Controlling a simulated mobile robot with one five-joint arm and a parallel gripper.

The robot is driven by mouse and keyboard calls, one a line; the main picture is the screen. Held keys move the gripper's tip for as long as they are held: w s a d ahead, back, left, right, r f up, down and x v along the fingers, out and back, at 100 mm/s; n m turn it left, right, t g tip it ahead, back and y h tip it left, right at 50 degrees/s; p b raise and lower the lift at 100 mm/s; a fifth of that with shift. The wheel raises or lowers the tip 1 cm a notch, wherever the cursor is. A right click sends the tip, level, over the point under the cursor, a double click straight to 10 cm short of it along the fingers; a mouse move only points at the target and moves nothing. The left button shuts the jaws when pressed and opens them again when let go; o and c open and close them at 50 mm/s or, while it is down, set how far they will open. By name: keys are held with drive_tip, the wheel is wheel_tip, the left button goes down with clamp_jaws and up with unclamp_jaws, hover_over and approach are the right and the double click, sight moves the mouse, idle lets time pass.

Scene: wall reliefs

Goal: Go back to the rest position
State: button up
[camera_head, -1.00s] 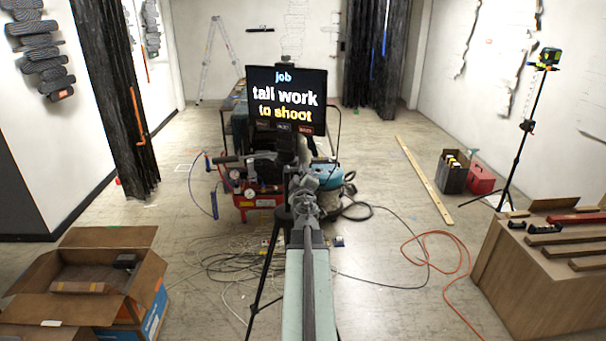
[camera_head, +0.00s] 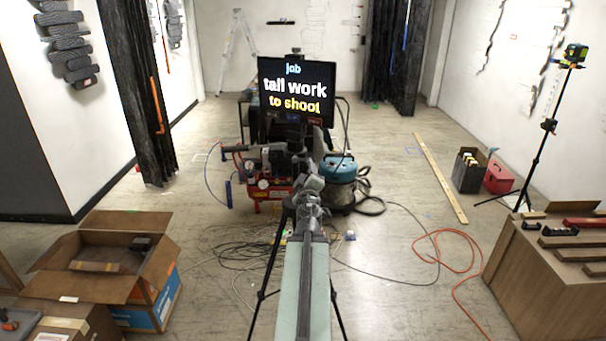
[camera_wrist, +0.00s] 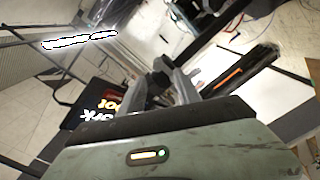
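My arm (camera_head: 306,285) stretches forward from the bottom middle of the head view. My gripper (camera_head: 312,185) is at its far end, small against the clutter behind it, and looks empty. In the wrist view my gripper (camera_wrist: 190,85) shows as grey finger parts beyond the pale wrist housing. The picture there is tilted, and I cannot make out the gap between the fingertips.
An open cardboard box (camera_head: 110,255) stands at left, a wooden bench (camera_head: 545,275) at right. A tripod (camera_head: 540,150), a long plank (camera_head: 430,170), an orange hose (camera_head: 460,255) and a blue vacuum (camera_head: 338,180) surround open floor. Cables lie ahead.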

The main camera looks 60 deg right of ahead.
drive_tip(key=shift+s+d, duration=0.25)
drive_tip(key=shift+s, duration=0.1)
